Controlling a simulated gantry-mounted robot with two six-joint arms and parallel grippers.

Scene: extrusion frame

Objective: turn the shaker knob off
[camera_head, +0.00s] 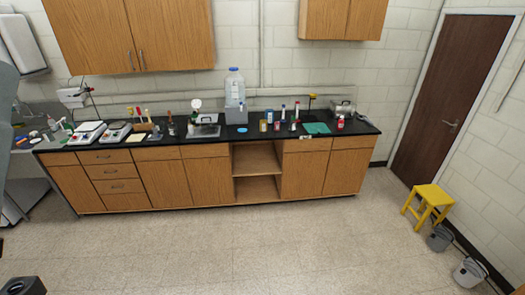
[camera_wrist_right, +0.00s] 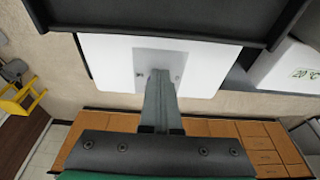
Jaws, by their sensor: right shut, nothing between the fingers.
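I cannot make out the shaker knob in either view. Several small bench devices stand on the black bench top (camera_head: 265,131) in the head view, and they are too small to tell which is the shaker. In the right wrist view my right gripper (camera_wrist_right: 160,78) is shut and empty. Its grey fingers point up the picture, over a white panel (camera_wrist_right: 112,62) with a grey plate; I cannot tell whether they touch it. My left gripper does not show.
Wooden cabinets (camera_head: 160,180) run under the bench, with open floor (camera_head: 220,245) in front. A yellow stool (camera_head: 429,195) and grey buckets (camera_head: 440,238) stand at the right by a brown door (camera_head: 432,100). A white box (camera_wrist_right: 290,68) marked 20 °C shows in the wrist view.

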